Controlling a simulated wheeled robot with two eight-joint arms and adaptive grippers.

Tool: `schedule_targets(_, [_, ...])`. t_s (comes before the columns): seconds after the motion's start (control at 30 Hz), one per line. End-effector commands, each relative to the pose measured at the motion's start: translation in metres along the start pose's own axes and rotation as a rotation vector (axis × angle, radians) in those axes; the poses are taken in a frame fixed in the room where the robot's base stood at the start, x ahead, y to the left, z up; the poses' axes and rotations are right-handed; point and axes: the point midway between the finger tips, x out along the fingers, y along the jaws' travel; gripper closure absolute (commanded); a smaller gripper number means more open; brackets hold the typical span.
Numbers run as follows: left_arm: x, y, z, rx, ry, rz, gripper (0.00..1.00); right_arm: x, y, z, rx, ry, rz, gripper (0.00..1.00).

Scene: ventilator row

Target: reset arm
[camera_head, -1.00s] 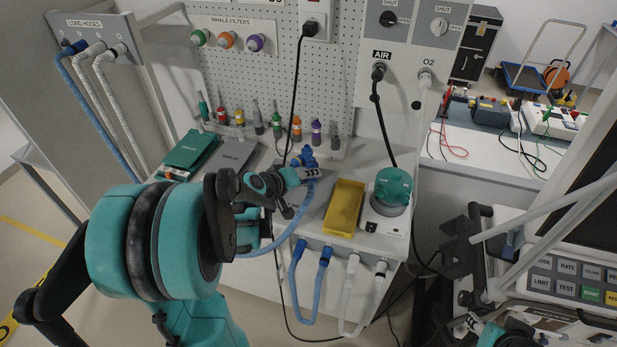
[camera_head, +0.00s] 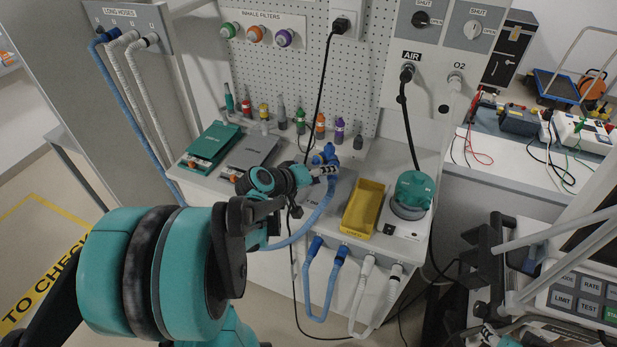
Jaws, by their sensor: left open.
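My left arm comes in from the lower left and reaches over the grey worktop (camera_head: 190,184). My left gripper (camera_head: 332,170) is open, its fingertips close to a blue hose connector (camera_head: 325,155) on a blue hose (camera_head: 312,222). I cannot tell whether they touch it. No held object shows. Part of my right gripper (camera_head: 488,334) shows at the bottom edge, lower right; its jaws are too cut off to read.
A yellow tray (camera_head: 362,208) and a teal-topped humidifier (camera_head: 413,194) stand right of the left gripper. Green (camera_head: 212,143) and grey (camera_head: 252,153) cases lie to its left. Short hoses (camera_head: 318,290) hang at the worktop's front. A ventilator panel (camera_head: 585,290) is at right.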

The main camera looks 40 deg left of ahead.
Motion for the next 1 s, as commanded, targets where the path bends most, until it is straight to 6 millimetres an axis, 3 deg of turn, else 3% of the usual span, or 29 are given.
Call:
schedule_targets(0.2, [-0.045,-0.001,0.000,-0.002,0.003,-0.002,0.50,0.000,0.000,0.000,0.000,0.000,0.000,0.60])
schedule_targets(0.4, [-0.071,-0.001,0.000,-0.001,0.002,-0.001,0.50,0.000,0.000,0.000,0.000,0.000,0.000,0.60])
schedule_targets(0.77, [-0.079,0.002,0.003,0.007,-0.006,-0.002,0.50,0.000,0.000,0.000,0.000,0.000,0.000,0.60])
schedule_targets(0.87, [-0.074,0.010,0.021,0.047,-0.046,-0.024,0.50,0.000,0.000,0.000,0.000,0.000,0.000,0.60])
schedule_targets(1.0, [-0.069,0.030,0.075,0.195,-0.162,-0.099,0.50,0.000,0.000,0.000,0.000,0.000,0.000,0.60])
